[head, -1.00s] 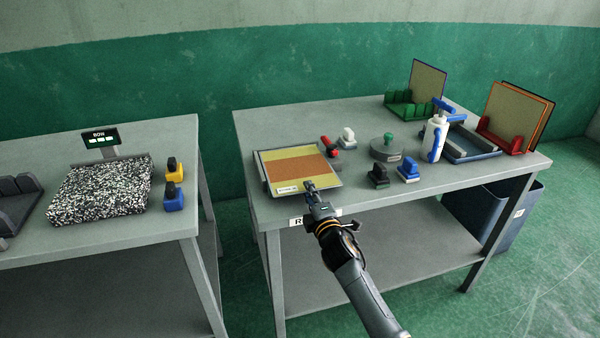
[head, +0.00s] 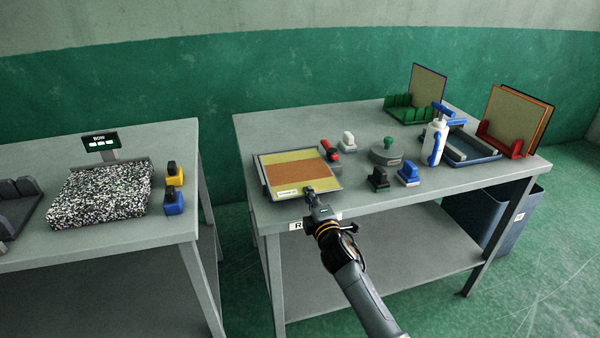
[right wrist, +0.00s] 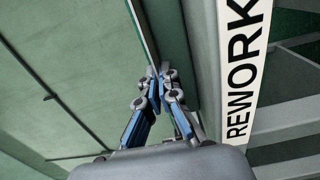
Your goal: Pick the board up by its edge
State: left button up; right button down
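The board (head: 296,171), with yellow and brown bands and a white label at its near edge, lies nearly flat in a shallow grey tray (head: 262,181) on the right table. My right gripper (head: 309,190) is at the middle of the board's near edge. In the right wrist view, its fingers (right wrist: 156,74) come together on a thin edge, and they appear shut on the board. The exact contact is small and partly hidden. My left gripper is not in view.
The table edge carries a REWORK label (right wrist: 242,65). Right of the board are a red-handled tool (head: 331,151), several stamps, a round grey container (head: 386,155) and a white bottle (head: 434,142). Green (head: 408,110) and red (head: 500,141) racks hold upright boards. A speckled block (head: 100,195) lies on the left table.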

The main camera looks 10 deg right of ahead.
jog(key=shift+r+p, duration=0.5)
jog(key=shift+r, duration=0.15)
notch_tip(320, 180, up, 6)
jog(key=p, duration=0.5)
dwell(0.6)
jog(key=shift+f, duration=0.1)
